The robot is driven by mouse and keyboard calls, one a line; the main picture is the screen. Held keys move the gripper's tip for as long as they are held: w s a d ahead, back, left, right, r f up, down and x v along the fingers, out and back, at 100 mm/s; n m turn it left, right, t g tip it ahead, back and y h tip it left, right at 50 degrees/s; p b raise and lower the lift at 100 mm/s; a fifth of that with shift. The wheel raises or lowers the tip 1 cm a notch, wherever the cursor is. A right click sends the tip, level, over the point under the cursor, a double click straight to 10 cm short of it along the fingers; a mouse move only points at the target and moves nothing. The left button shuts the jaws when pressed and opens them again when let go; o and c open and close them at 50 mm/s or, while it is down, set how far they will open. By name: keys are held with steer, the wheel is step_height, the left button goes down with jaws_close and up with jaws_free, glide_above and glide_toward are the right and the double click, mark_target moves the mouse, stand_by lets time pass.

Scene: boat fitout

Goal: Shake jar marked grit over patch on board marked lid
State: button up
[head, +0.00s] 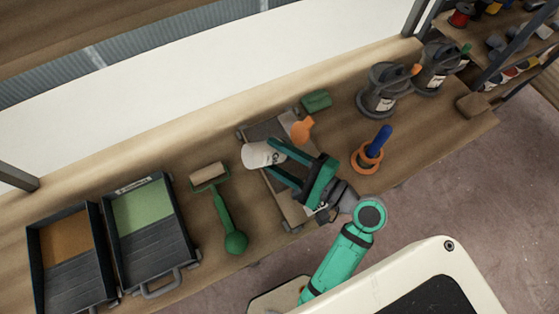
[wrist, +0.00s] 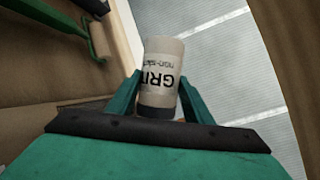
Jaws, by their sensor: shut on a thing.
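My gripper (head: 277,166) is shut on the pale jar (head: 258,155), which is held tilted over the board. In the wrist view the jar (wrist: 162,72) sits between the fingertips (wrist: 156,98), with "GRIT" printed upside down and a dark band at its lower end. The board (head: 262,132) lies on the bench under my gripper, with a grey area near its far end. My gripper and jar cover much of it; no "lid" marking can be read, and the patch is not clearly visible.
An orange tool (head: 302,129) is at the board's far right edge, near a green block (head: 316,101). A green roller (head: 222,205) and two paint trays (head: 150,220) (head: 70,255) stand left. A blue-handled item with an orange ring (head: 371,152) and dark canisters (head: 383,90) stand right.

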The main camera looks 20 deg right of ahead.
steer(key=shift+w+r, duration=0.3)
steer(key=shift+w, duration=0.35)
steer(key=shift+w+a+f, duration=0.1)
steer(key=shift+w+f, duration=0.25)
steer(key=shift+w, duration=0.5)
steer(key=shift+w+f, duration=0.35)
steer(key=shift+w, duration=0.5)
steer(key=shift+w+r, duration=0.75)
steer(key=shift+w, duration=4.65)
steer(key=d, duration=0.1)
steer(key=d+r, duration=0.1)
steer(key=d, duration=0.3)
steer(key=shift+d+r, duration=0.2)
steer(key=shift+r, duration=0.05)
